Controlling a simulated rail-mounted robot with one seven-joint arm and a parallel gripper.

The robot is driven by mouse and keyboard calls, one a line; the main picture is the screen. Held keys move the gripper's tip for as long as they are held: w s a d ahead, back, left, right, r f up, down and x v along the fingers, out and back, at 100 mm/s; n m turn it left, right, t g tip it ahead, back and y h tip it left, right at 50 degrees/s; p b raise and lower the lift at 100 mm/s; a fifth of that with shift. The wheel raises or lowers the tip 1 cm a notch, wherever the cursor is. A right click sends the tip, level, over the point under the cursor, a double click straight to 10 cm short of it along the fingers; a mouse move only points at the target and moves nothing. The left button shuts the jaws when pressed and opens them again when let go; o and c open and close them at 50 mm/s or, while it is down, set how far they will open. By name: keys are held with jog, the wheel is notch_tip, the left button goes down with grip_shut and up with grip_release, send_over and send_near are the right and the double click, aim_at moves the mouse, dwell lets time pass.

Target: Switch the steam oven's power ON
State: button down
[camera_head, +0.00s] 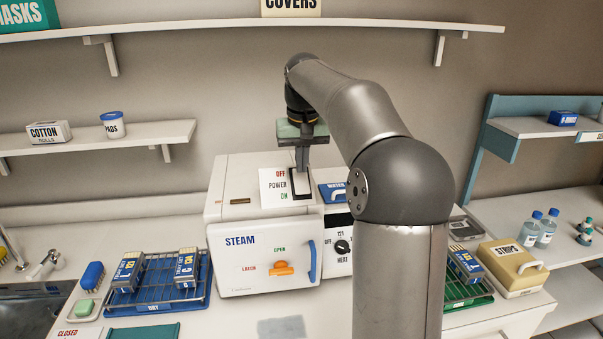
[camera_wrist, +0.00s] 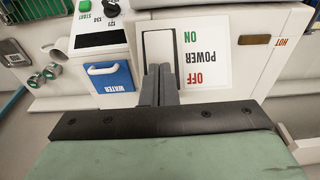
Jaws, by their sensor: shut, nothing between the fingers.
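The white steam oven (camera_head: 235,275) stands on the counter, with an orange latch knob (camera_head: 282,268) and a blue handle on its front. On its top, a white POWER panel (camera_head: 275,190) carries a white rocker switch (camera_head: 303,188) in a dark frame. OFF is at the panel's far end, ON at its near end. The switch also shows upside down in the wrist view (camera_wrist: 158,46). My gripper (camera_head: 301,170) is shut and empty, pointing down at the rocker's OFF-side part and covering some of it. I cannot tell whether the tips touch, or which way the rocker is tilted.
A blue WATER container (camera_head: 333,192) and a dark heat dial (camera_head: 342,247) are close right of the switch. A blue rack (camera_head: 150,300) with packs stands left. A shelf (camera_head: 240,23) runs above my arm. Counter in front is mostly clear.

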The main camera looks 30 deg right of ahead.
aim_at(302, 183)
notch_tip(302, 183, up, 4)
jog(key=p, duration=0.4)
jog(key=shift+r, duration=0.2)
jog(key=s+a+f+n+b, duration=0.1)
jog(key=s+a+f, duration=0.2)
jog(key=s+a, duration=0.2)
jog(key=s+a+f+n, duration=0.1)
jog(key=s+a+f, duration=0.3)
jog(key=s+a, duration=0.15)
jog(key=s+a+f, duration=0.3)
jog(key=s+f, duration=0.4)
jog(key=s, duration=0.3)
jog(key=s+a+f+n+b, duration=0.1)
jog(key=s+a+f, duration=0.1)
jog(key=s+f, duration=0.5)
jog(key=s, duration=0.3)
jog(key=shift+s+a+g+y, duration=0.2)
jog(key=shift+a+g+y, duration=0.1)
jog(key=shift+a+g, duration=0.1)
